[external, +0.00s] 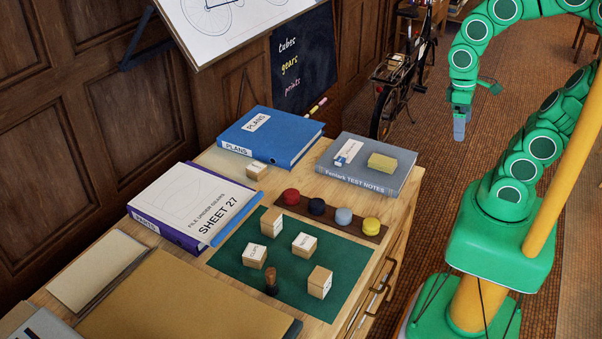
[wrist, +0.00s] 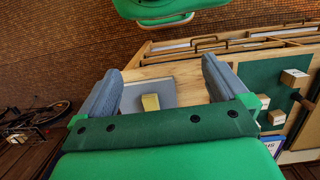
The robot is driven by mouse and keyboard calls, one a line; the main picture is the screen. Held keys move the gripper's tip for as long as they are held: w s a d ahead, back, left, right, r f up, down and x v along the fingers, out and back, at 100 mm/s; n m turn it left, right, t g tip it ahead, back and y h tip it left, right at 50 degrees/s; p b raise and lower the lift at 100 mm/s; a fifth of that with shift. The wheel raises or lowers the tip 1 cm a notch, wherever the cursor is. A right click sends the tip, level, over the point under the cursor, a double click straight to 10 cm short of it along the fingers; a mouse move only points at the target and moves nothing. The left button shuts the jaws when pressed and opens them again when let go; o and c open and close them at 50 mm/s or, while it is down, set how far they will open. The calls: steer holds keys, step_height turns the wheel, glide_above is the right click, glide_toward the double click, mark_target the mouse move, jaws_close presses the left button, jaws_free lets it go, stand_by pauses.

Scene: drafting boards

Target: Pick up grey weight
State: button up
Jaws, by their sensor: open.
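The grey weight (external: 343,216) is a small round knob-like piece in a dark brown strip holder (external: 330,229) on the wooden desk. It sits between a dark navy weight (external: 317,206) and a yellow weight (external: 371,226); a red weight (external: 291,196) is at the left end. My gripper (external: 459,132) hangs in the air to the right of the desk, apart from everything. In the wrist view my gripper (wrist: 160,75) is open and empty, with the grey book beyond its fingers. I cannot make out the weights in that view; the right finger may hide them.
A grey book (external: 365,170) bearing a yellow block (external: 382,162) lies behind the holder. A blue binder (external: 270,138) lies further back. A green mat (external: 284,265) holds several wooden blocks and a dark stamp (external: 271,282). A bicycle (external: 400,85) stands beyond the desk.

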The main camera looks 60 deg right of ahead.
steer(key=shift+s+a, duration=0.1)
steer(key=shift+s, duration=0.25)
steer(key=c, duration=0.3)
steer(key=w+a+f+m+g+y, duration=0.25)
steer(key=w+a+f+y, duration=0.2)
steer(key=w+a, duration=0.4)
steer(key=m+y, duration=0.7)
steer(key=m, duration=0.1)
glide_toward(345, 212)
steer(key=s+a+r, duration=0.3)
steer(key=s+r, duration=0.4)
steer(key=w+f+m, duration=0.1)
steer(key=f, duration=0.2)
steer(key=w+d+f+m+t+y, duration=0.1)
steer(key=w+f+m, duration=0.1)
steer(key=f, duration=0.1)
steer(key=w+f+m, duration=0.2)
steer(key=f, duration=0.1)
steer(key=shift+d+f+t+y, duration=0.25)
steer(key=shift+d+y, duration=0.05)
steer(key=shift+y, duration=0.05)
steer(key=shift+r+x, duration=0.15)
steer(key=shift+x, duration=1.75)
steer(key=shift+r+x, duration=0.15)
steer(key=shift+x, duration=1.8)
